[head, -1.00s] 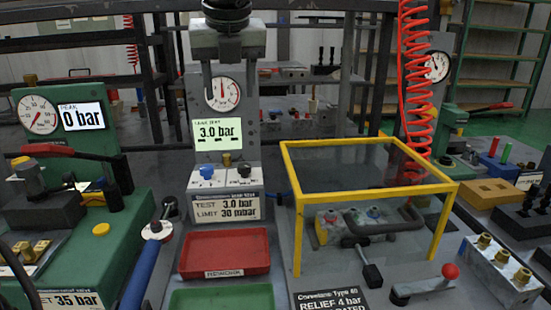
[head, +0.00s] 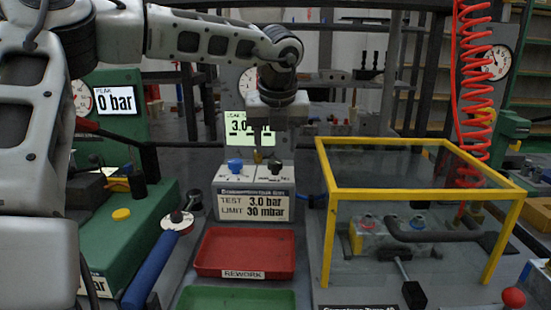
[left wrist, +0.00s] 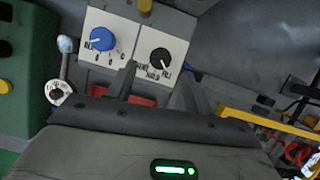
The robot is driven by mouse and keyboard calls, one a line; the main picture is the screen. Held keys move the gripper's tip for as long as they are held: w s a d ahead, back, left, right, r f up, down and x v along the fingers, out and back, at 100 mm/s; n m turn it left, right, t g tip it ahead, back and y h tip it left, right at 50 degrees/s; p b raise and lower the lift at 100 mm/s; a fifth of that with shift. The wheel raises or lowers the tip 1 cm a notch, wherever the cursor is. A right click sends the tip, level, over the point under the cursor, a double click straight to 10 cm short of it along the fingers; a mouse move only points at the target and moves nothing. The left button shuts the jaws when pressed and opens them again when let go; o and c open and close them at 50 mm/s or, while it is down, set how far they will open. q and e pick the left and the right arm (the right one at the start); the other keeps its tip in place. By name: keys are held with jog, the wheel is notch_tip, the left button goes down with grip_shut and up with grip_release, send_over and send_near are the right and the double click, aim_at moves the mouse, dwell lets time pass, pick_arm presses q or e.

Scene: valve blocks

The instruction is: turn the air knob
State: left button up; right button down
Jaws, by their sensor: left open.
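A white-topped control box (head: 254,206) carries a blue knob (head: 235,165) on the left and a black knob (head: 275,166) on the right. Its front label reads TEST 3.0 bar, LIMIT 30 mbar. The blue knob (left wrist: 102,39) and black knob (left wrist: 160,61) also show in the left wrist view. The small words around them are too small to read surely, so I cannot tell which is the air knob. My left gripper (head: 274,146) is open, fingers down, above the black knob's side of the box. In the left wrist view its fingers (left wrist: 154,75) point towards the black knob, empty. My right gripper is out of view.
A red REWORK tray (head: 246,252) and a green tray (head: 236,298) lie in front. A yellow-framed clear guard (head: 420,194) stands to the right. A green valve rig (head: 130,245) and a blue-handled lever (head: 152,270) are at the left. A red coiled hose (head: 475,90) hangs behind.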

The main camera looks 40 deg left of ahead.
aim_at(275, 161)
pick_arm(q)
jog(key=x, duration=0.3)
jog(key=shift+w+a+f, duration=0.2)
jog(key=shift+f, duration=0.4)
jog(key=shift+c, duration=0.3)
jog(key=c, duration=0.9)
